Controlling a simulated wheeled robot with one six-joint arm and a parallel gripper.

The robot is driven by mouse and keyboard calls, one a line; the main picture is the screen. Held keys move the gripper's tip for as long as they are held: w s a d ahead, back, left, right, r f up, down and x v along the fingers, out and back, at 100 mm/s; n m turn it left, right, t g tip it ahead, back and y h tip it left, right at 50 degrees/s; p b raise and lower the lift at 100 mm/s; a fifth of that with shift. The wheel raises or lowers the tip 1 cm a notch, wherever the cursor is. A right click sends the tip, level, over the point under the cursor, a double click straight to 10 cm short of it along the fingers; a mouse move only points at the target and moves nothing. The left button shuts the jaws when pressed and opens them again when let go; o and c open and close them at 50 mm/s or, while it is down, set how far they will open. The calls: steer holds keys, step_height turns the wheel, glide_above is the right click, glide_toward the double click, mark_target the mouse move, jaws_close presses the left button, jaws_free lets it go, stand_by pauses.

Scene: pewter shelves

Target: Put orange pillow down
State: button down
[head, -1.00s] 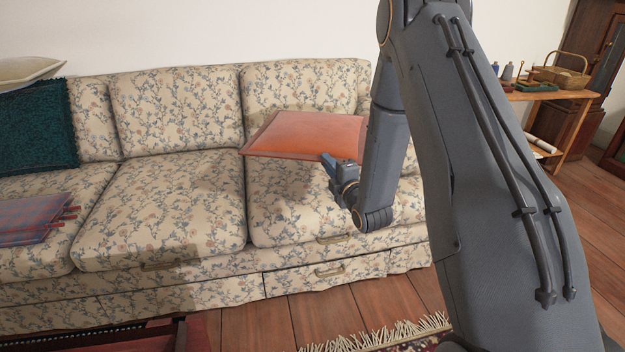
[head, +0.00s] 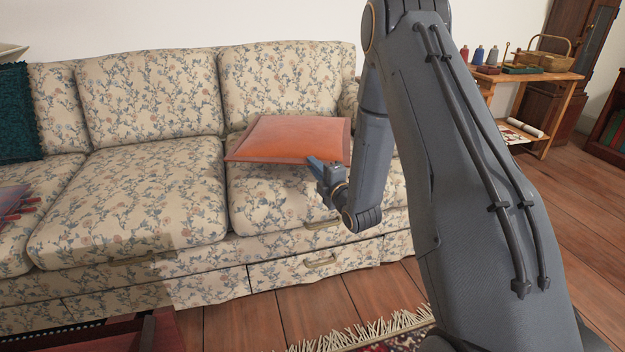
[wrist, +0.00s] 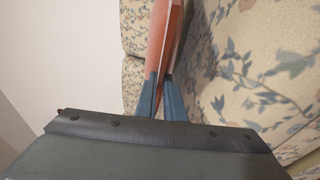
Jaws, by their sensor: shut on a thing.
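The orange pillow (head: 292,138) is held roughly flat over the right seat of the floral sofa (head: 130,195) in the head view. My gripper (head: 314,163) is shut on its near right edge. In the wrist view, the two blue fingers of my gripper (wrist: 160,88) pinch the edge of the orange pillow (wrist: 164,42), with the floral fabric close by on the right. The pillow hides part of the right seat and lower backrest. I cannot tell whether its underside touches the seat.
A teal pillow (head: 18,115) is at the sofa's left. The middle seat is clear. A wooden side table (head: 530,78) with spools and a basket (head: 545,55) stands at the right. A fringed rug (head: 390,335) and a dark red piece of furniture (head: 120,335) are in front.

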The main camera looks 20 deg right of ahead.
mark_target(314, 186)
steer(key=shift+f+b, duration=0.65)
steer(key=shift+f, duration=1.4)
steer(key=shift+f, duration=0.15)
steer(key=c, duration=2.1)
jaws_free()
